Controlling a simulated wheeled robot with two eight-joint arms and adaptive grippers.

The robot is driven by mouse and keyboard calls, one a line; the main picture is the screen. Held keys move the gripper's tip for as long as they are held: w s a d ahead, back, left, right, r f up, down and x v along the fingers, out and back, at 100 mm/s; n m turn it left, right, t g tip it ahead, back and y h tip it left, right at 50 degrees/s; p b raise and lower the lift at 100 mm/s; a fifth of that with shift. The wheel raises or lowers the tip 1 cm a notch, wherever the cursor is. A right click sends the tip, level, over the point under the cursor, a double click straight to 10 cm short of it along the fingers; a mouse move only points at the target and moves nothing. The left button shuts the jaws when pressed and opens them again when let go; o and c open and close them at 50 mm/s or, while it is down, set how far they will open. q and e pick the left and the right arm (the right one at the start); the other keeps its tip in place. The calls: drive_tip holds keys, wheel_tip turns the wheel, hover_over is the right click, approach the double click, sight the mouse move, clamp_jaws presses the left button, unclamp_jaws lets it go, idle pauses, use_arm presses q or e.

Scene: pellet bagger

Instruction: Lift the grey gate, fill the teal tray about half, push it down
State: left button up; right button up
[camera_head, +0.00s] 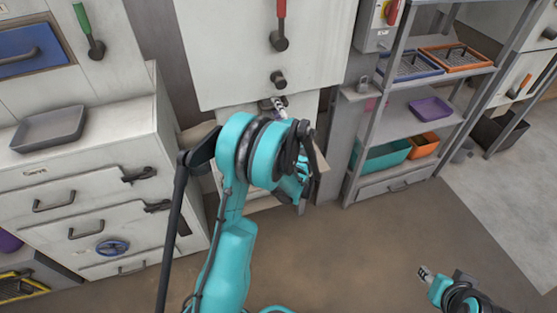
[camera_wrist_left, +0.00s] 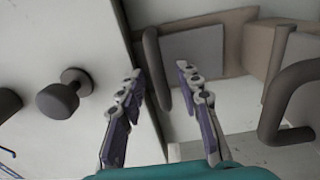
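My left gripper (camera_wrist_left: 160,72) is open in the left wrist view, its two fingers apart with nothing held between them. A grey plate (camera_wrist_left: 195,52) with a dark upright bar on its left edge lies just beyond the fingertips; it may be the grey gate, but I cannot be sure. In the head view my left arm hides most of this spot below the tall white cabinet. A teal tray-like bin (camera_head: 380,157) sits on the lower shelf of the rack at right. My right gripper (camera_head: 425,273) is at the bottom right, away from everything, its fingers unclear.
A dark round knob (camera_wrist_left: 62,98) stands out from the white panel left of my fingers. A thick dark handle (camera_wrist_left: 285,95) is at right. The rack also holds a purple tray (camera_head: 430,107) and an orange bin (camera_head: 423,145). A grey tray (camera_head: 50,128) lies on the left cabinet.

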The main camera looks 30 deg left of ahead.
sight(274, 93)
use_arm(q)
clamp_jaws()
drive_tip(key=shift+r+p, duration=1.6)
drive_tip(key=shift+r, duration=0.85)
drive_tip(key=shift+f, duration=0.1)
idle(5.0)
